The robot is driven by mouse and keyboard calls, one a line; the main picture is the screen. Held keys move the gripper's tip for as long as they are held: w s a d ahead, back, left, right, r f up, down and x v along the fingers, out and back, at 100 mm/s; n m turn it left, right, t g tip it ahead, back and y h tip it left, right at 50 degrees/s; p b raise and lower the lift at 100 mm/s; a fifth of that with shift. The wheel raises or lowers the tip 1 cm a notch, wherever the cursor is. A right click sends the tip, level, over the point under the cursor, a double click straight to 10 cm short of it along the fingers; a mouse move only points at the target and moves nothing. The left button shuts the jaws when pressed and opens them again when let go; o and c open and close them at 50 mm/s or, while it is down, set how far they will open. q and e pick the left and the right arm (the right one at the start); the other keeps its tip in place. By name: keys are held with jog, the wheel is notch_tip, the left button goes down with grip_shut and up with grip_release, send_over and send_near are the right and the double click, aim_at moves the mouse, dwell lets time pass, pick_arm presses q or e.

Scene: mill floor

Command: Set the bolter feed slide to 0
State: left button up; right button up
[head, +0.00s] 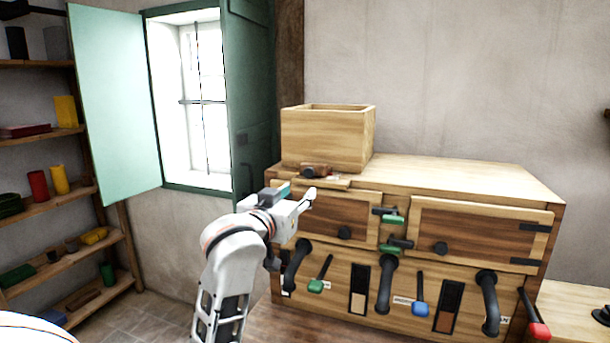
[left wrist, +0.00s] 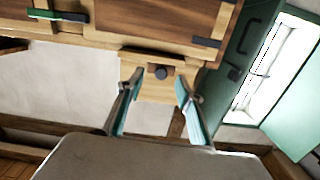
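A small wooden slide plate with a dark part (head: 314,171) lies at the foot of the wooden hopper box (head: 325,139) on the cabinet top; I take it to be the feed slide. In the left wrist view, a round dark knob (left wrist: 161,73) shows on a pale wooden piece (left wrist: 155,91). My left gripper (head: 298,197) is in front of the cabinet's upper left corner. Its teal-padded fingers stand apart, one on each side of the knob in the left wrist view (left wrist: 158,84). I cannot tell whether they touch it. Any scale marks are unreadable. My right gripper is out of view.
An open green shutter (head: 115,100) and stocked shelves (head: 85,190) are at left. The cabinet top right of the hopper is clear.

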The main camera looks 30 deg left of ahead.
aim_at(308, 172)
pick_arm(q)
jog(key=shift+n, duration=0.3)
jog(key=w, duration=0.2)
jog(key=w+a+r, duration=0.1)
jog(key=w, duration=0.2)
jog(key=w+a+r, duration=0.1)
jog(key=w, duration=0.1)
jog(key=shift+w+a+r, duration=0.1)
jog(key=shift+w+a, duration=0.15)
jog(key=shift+w, duration=0.1)
